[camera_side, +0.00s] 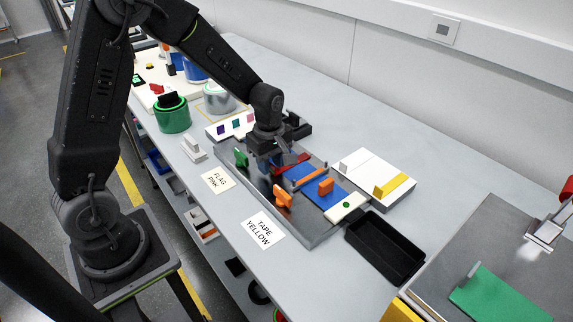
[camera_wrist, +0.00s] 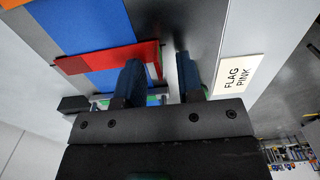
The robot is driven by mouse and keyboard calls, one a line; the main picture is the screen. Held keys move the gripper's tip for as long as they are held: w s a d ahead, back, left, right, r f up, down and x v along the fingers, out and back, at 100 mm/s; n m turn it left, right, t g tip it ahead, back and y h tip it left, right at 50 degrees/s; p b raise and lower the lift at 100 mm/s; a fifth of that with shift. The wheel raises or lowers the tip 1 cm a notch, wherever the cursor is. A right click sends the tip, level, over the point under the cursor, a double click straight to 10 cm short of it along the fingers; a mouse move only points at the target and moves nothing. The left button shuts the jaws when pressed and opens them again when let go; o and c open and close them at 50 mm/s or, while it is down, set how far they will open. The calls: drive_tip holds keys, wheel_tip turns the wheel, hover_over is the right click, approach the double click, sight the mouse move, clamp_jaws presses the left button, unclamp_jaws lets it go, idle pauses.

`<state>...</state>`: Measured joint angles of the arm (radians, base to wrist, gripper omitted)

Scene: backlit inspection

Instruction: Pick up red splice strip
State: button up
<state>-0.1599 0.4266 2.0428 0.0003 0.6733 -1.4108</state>
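The red splice strip (camera_side: 291,162) lies across the blue strip (camera_side: 331,202) in the grey tray (camera_side: 310,240). In the wrist view, the red strip (camera_wrist: 95,61) runs in from the left, over the blue material (camera_wrist: 85,22), and its right end shows just past my left finger. My gripper (camera_side: 266,168) is low over the near-left part of the tray. In the wrist view, my gripper (camera_wrist: 160,65) has its two dark fingers clearly apart, with nothing visibly clamped between them. The left finger covers part of the strip; contact cannot be told.
An orange strip (camera_side: 310,175), orange block (camera_side: 326,187), orange clip (camera_side: 282,197) and green clip (camera_side: 240,158) are close by. A white board with a yellow block (camera_side: 394,186) and an empty black bin (camera_side: 385,247) stand to the right. The "TAPE YELLOW" card (camera_side: 262,229) lies in front.

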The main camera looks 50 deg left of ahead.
drive_tip(key=shift+f, duration=0.2)
clamp_jaws()
drive_tip(key=shift+r, duration=0.1)
idle(0.4)
drive_tip(key=shift+r, duration=0.5)
drive_tip(key=r, duration=0.1)
drive_tip(key=a+r, duration=0.1)
drive_tip(key=r, duration=0.1)
drive_tip(key=shift+s+a+r, duration=0.15)
drive_tip(key=shift+s+r, duration=0.2)
drive_tip(key=shift+r, duration=0.05)
drive_tip(key=s+a+r, duration=0.5)
drive_tip(key=a+r, duration=0.1)
drive_tip(key=a, duration=0.2)
drive_tip(key=shift+s+a, duration=0.3)
drive_tip(key=shift+s, duration=0.05)
